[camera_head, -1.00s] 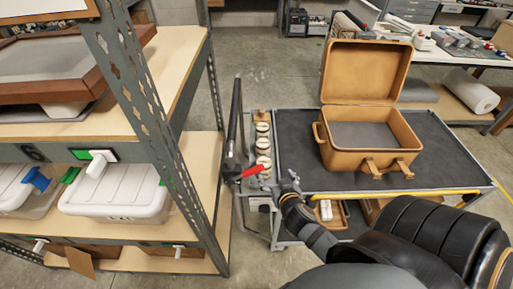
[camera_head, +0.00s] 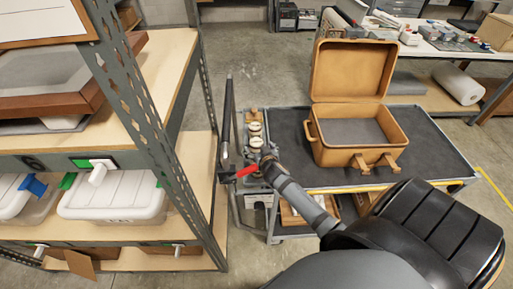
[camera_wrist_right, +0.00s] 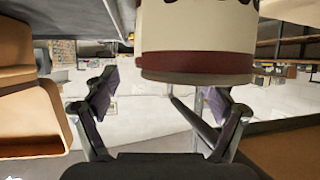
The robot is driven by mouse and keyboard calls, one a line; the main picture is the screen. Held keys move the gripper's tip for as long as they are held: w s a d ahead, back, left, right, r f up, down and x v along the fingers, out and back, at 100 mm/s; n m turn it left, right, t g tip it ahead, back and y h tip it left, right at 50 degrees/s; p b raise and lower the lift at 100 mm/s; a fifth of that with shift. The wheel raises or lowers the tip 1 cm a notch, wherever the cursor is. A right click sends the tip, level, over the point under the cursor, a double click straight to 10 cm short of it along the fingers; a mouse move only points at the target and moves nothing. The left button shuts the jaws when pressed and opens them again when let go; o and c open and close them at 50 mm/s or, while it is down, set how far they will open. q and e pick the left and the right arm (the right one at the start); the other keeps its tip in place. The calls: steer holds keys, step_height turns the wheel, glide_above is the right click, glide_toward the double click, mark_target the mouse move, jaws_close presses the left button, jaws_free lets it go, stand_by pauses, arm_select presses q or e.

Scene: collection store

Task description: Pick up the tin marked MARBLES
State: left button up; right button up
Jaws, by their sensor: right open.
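Several cream round tins stand in a row at the left end of the trolley; one of them (camera_head: 255,127) shows in the head view. My right gripper (camera_head: 266,160) is at the near end of this row. In the right wrist view, a cream tin with a dark red band (camera_wrist_right: 196,45) fills the top middle. The fingers of my right gripper (camera_wrist_right: 160,90) are spread apart and empty, below the tin in that picture. The tin's top is cut off, and no marking can be read. My left gripper is not in view.
An open tan case (camera_head: 320,155) stands on the dark-topped trolley (camera_head: 430,140). A red piece (camera_head: 246,171) is by the trolley's left end. A metal shelf rack (camera_head: 150,120) with a white lidded box (camera_head: 112,195) stands at left.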

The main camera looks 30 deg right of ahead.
mark_target(257, 145)
steer(key=x, duration=0.3)
steer(key=shift+w, duration=0.1)
steer(key=shift+c, duration=0.9)
steer(key=c, duration=1.3)
step_height(257, 145, up, 10)
steer(key=shift+r, duration=0.1)
steer(key=shift+c, duration=0.2)
